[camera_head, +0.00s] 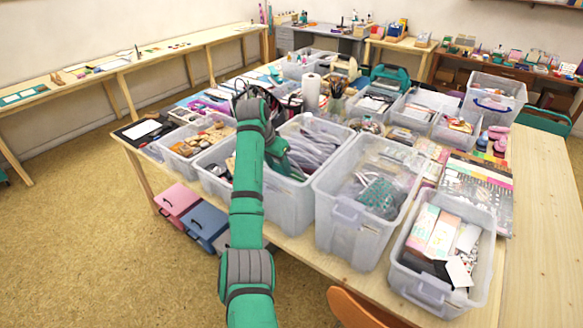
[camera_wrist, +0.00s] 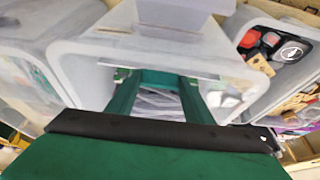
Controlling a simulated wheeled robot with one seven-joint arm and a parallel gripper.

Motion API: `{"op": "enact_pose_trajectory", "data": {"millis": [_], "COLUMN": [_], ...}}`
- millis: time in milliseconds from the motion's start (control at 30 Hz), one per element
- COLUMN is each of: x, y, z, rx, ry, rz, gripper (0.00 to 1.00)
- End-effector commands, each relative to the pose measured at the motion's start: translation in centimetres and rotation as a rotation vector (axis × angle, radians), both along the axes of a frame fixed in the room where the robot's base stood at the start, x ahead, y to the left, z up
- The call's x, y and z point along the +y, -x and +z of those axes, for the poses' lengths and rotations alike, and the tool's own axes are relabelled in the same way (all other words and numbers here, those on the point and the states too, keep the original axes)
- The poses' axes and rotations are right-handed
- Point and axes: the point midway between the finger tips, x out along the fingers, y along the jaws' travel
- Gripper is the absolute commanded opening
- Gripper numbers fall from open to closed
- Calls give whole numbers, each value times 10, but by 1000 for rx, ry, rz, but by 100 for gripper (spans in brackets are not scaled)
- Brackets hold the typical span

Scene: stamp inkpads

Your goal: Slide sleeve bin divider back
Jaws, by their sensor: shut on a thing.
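The sleeve bin is a clear plastic tub (camera_head: 292,202) holding grey, crinkled clear sleeves (camera_head: 314,142). My gripper is over its left part in the head view, with the fingertips hidden behind my arm. In the wrist view the bin (camera_wrist: 80,62) fills the middle and my gripper (camera_wrist: 156,80) reaches into it. The fingers stand apart at a thin, pale, straight edge crossing the bin, which looks like the divider (camera_wrist: 207,77). My gripper is shut on it. The divider's lower part is hidden, and sleeves show between the fingers.
A taller clear tub (camera_head: 335,235) stands close on the right, and a tub of boxes (camera_head: 425,288) sits at the front right. Another tub (camera_head: 212,182) is close on the left. A paper roll (camera_head: 311,90) stands behind. Bare wood (camera_head: 535,200) is free at far right.

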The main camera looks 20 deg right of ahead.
Motion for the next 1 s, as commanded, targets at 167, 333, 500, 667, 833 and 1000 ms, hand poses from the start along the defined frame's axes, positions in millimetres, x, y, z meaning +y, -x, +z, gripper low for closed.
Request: {"op": "enact_pose_trajectory", "data": {"millis": [167,333,500,667,833,1000], "x": [8,3,1,2,3,8], "y": [-7,-5,-4,-4,-3,0], "z": [3,3,3,2,3,19], "rx": [-12,-12,-11,-8,-7,-10], "ry": [-3,-3,-3,-3,-2,-1], "rz": [6,-1,-4,-4,-3,-2], "gripper": [6,6,66,66,66,66]}}
